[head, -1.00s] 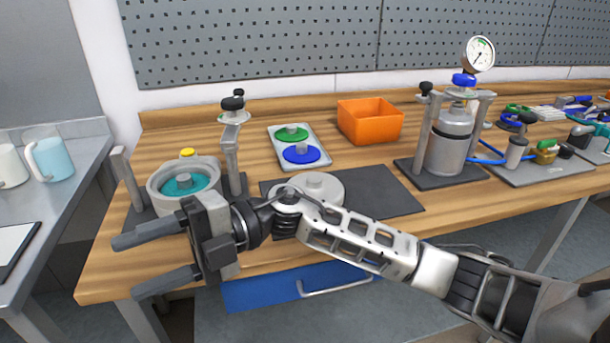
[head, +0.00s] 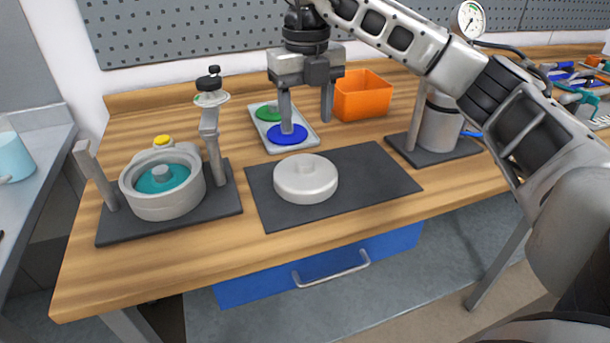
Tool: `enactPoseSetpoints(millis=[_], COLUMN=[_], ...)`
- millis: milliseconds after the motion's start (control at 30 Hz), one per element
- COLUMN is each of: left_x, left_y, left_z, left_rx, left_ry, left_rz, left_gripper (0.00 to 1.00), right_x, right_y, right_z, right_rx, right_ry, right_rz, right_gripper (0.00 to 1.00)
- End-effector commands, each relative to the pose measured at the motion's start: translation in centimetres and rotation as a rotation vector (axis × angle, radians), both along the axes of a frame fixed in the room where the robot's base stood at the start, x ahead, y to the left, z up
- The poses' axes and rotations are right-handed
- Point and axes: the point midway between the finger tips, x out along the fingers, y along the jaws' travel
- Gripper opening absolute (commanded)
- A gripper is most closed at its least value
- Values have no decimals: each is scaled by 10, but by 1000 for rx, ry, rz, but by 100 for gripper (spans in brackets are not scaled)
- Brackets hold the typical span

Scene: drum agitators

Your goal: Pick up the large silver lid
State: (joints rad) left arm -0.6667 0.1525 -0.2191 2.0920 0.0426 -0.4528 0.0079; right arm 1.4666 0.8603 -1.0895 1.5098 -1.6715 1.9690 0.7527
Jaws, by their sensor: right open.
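The large silver lid (head: 306,180) is a round pale-grey disc with a small knob on top. It lies on a dark mat (head: 377,183) in the middle of the wooden bench. My right gripper (head: 307,125) is open and empty, pointing down behind and above the lid, with its fingers over the area of the tray and orange box. It appears apart from the lid. My left gripper is not in view.
An open drum (head: 162,201) with a teal disc inside stands left of the lid, between two posts. A tray (head: 310,137) with green and blue discs and an orange box (head: 362,95) are behind. A second drum (head: 440,128) stands right.

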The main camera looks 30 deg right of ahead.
Motion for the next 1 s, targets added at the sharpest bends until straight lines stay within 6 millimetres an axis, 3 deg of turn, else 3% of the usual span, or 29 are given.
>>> enactPoseSetpoints(millis=[100, 433, 700, 1000], left_x=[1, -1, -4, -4], left_y=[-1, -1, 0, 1], left_z=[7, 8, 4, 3], left_rx=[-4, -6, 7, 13], left_ry=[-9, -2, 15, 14], left_rz=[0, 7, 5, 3], left_gripper=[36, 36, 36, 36], right_x=[-1, 0, 0, 0], right_y=[0, 1, 1, 1], right_z=[-22, -50, -88, -94], right_rx=[-1, 1, 1, 2], right_ry=[3, 2, 2, -1], right_rz=[0, 2, 2, 2], right_gripper=[56, 56, 56, 56])
